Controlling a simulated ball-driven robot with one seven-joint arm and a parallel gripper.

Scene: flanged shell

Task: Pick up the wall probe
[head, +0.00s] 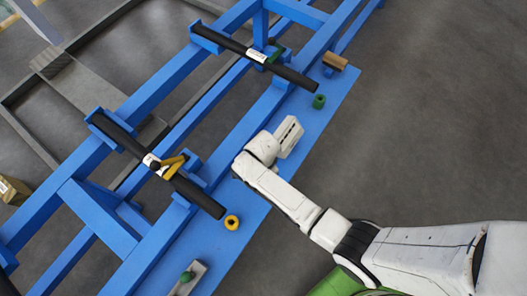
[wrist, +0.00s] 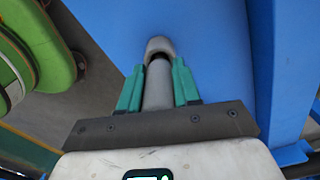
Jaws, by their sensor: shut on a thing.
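The wall probe (wrist: 157,88) appears to be the grey cylinder in the wrist view, with a rounded, hollow-looking grey end (wrist: 160,47) at its far side. My gripper (wrist: 157,70) has its two green fingers on either side of the cylinder, shut on it. Blue surface lies behind the probe; whether the probe touches it I cannot tell. In the head view my white gripper body (head: 288,137) is over the right edge of the blue bench. The fingers and the probe are hidden there.
A green cylinder (head: 319,101), a yellow ring (head: 232,222) and a grey block (head: 187,282) with a green knob are on the blue bench (head: 243,252). Two black bars (head: 290,75) (head: 200,197) lie across the blue frame, with a yellow clamp (head: 172,166) on one. Grey floor on the right is open.

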